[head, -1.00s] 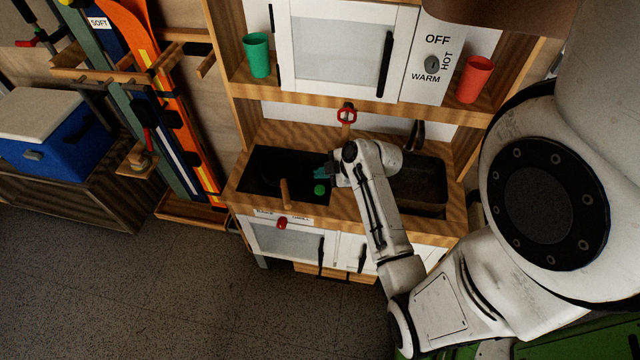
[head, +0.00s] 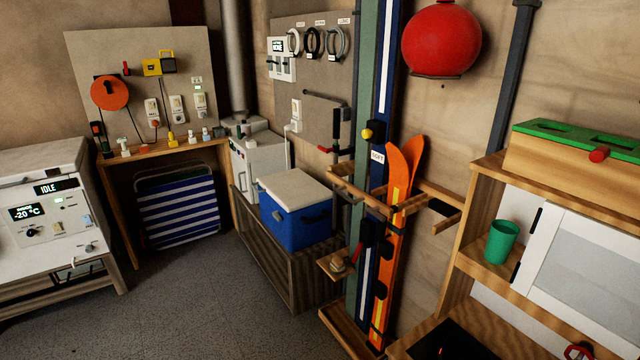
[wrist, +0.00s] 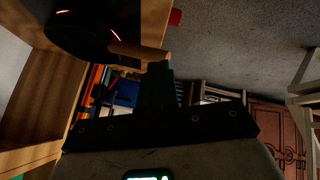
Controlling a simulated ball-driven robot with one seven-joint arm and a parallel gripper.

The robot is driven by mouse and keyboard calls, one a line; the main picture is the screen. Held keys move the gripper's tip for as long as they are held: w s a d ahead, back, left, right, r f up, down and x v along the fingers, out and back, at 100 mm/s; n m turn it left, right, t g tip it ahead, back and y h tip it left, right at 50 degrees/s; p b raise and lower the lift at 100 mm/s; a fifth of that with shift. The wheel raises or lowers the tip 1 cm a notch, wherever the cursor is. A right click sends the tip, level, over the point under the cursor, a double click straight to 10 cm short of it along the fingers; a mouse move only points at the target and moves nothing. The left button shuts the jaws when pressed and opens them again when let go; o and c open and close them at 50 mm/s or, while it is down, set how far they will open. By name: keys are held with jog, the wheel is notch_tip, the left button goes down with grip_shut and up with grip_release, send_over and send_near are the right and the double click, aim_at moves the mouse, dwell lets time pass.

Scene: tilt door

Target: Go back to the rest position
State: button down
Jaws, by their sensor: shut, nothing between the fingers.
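My gripper (wrist: 158,85) shows only in the wrist view, its dark green fingers together and nothing visible between them. A dark round pan (wrist: 80,25) with a wooden handle (wrist: 137,52) lies close beyond the fingertips in that view. I cannot tell whether the fingers touch the handle. My arm and gripper are out of the head view. The play kitchen's white door (head: 590,265) shows at the right of the head view, beside a green cup (head: 502,241) on its shelf.
A black hob (head: 448,342) is at the bottom edge. Orange skis (head: 390,250) stand in a wooden rack left of the kitchen. A blue cooler (head: 297,218) sits on a low cabinet. The grey floor (head: 195,305) is clear at the front left.

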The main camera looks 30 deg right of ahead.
jog(key=s+a+r+m+g, duration=0.1)
jog(key=s+a+m+g, duration=0.1)
jog(key=a, duration=0.7)
jog(key=s+a+r+m+g, duration=0.2)
jog(key=s+a+m+g, duration=0.1)
jog(key=a, duration=0.7)
jog(key=shift+s+a+r+g, duration=0.15)
jog(key=shift+s+r+g, duration=0.15)
jog(key=shift+s+g, duration=0.55)
jog(key=shift+s+t, duration=0.2)
jog(key=shift+t, duration=0.05)
